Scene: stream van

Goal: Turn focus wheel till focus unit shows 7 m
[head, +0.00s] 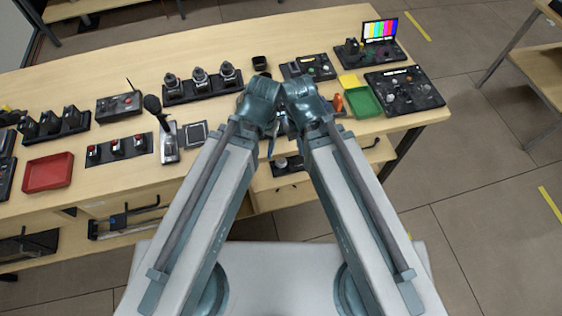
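I cannot tell for certain which device is the focus unit, and no distance reading such as 7 m is legible. A dark panel with several knobs (403,91) lies at the table's right end. Another dark panel with small controls (309,67) lies at the back, just behind my wrists. A black unit with a dark device on it (352,50) stands at the back right beside a colour-bar screen (380,31). My two arms reach forward and their wrists meet over the table's front part.
The wooden table (225,120) also holds a red tray (48,172), a green tray (362,102), a yellow block (348,82), an upright microphone (164,128) and a rack of several black devices (201,84). Bare tabletop shows along the back left.

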